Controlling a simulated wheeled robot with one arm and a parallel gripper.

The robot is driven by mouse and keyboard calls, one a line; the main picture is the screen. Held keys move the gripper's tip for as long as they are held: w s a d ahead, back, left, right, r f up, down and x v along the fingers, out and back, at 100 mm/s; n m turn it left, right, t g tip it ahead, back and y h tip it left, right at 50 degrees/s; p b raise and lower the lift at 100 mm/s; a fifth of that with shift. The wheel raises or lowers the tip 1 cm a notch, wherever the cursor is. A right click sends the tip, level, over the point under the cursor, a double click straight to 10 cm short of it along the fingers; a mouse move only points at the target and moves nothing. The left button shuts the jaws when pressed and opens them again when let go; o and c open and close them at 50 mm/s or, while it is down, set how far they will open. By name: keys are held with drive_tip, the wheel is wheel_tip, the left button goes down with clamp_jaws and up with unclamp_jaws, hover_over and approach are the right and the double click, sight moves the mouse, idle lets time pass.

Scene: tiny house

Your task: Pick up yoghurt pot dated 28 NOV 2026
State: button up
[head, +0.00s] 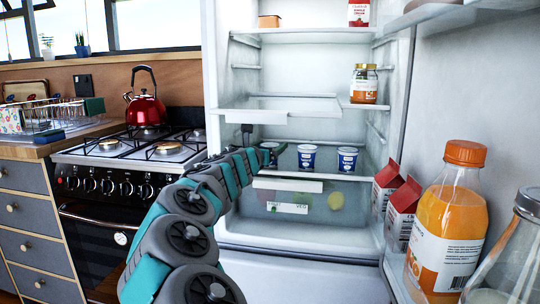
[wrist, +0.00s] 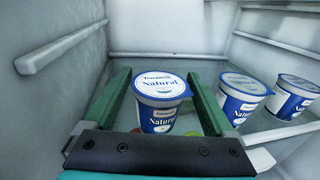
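Three white and blue yoghurt pots stand upright in a row on a glass fridge shelf. The left pot (wrist: 160,100) is between the two green fingers of my gripper (wrist: 158,78), which is open. A gap shows on the pot's left side; on its right the finger is very close, and I cannot tell if it touches. In the head view the left pot (head: 270,147) is partly hidden by my gripper (head: 262,156). The middle pot (head: 307,158) and right pot (head: 347,160) stand to the right, also in the wrist view (wrist: 240,98) (wrist: 291,98). No date is readable on any pot.
The fridge shelf above (head: 285,117) and the side walls surround my arm. A drawer (head: 300,207) lies below. Orange juice (head: 447,220) and red cartons (head: 401,210) stand in the open door at right. A stove (head: 130,160) with a red kettle (head: 146,106) is at left.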

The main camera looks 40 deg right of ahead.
drive_tip(key=c, duration=1.1)
